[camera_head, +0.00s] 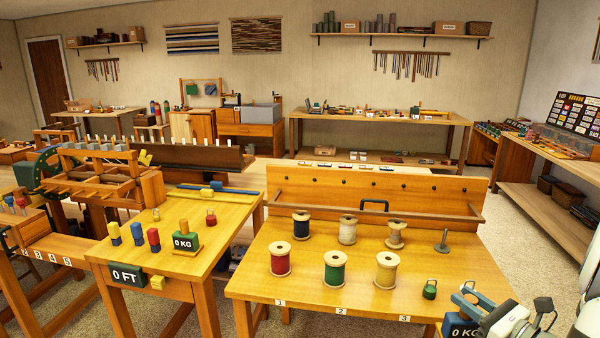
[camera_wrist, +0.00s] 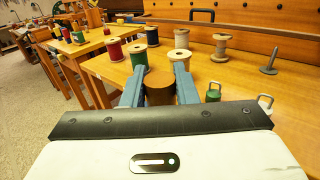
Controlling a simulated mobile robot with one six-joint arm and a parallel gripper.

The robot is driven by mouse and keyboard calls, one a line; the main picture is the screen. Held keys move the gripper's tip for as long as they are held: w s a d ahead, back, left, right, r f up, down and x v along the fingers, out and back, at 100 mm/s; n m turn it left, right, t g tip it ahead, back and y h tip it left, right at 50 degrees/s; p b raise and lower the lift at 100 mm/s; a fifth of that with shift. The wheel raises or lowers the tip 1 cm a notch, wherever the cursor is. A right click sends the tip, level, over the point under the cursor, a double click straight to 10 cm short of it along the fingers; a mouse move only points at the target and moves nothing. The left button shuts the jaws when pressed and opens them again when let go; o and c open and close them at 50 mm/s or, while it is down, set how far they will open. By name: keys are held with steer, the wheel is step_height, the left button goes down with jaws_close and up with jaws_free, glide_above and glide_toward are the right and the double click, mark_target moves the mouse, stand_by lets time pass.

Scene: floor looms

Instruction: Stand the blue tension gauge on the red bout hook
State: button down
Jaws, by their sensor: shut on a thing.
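The blue tension gauge (camera_head: 460,326), a blue block marked 0 KG, is at the bottom right of the head view, partly cut off by the frame edge. My gripper (camera_head: 468,302) is shut on it from above. In the wrist view, a brown round part sits between the fingers of my gripper (camera_wrist: 160,85); the gauge's blue face is hidden there. The red bout hook (camera_head: 211,217), a small red body with a loop on top, stands on the left table, well left of my gripper. Nothing rests on it.
A green gauge (camera_head: 186,240) stands near the red hook, with blue, yellow and red pegs beside it. Several thread spools (camera_head: 335,268), a green hook (camera_head: 430,289) and a grey post (camera_head: 442,242) stand on the right table. A gap separates the tables.

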steer(key=w+a+f+p, duration=0.1)
steer(key=w+a+f, duration=0.4)
steer(key=a+f, duration=0.3)
steer(key=w+a+f+p, duration=0.2)
steer(key=w+a+f, duration=0.3)
steer(key=a+f, duration=0.4)
steer(key=shift+w+a+f+y, duration=0.2)
steer(key=shift+w+a+y, duration=0.15)
steer(key=shift+a, duration=2.95)
steer(key=shift+n, duration=0.3)
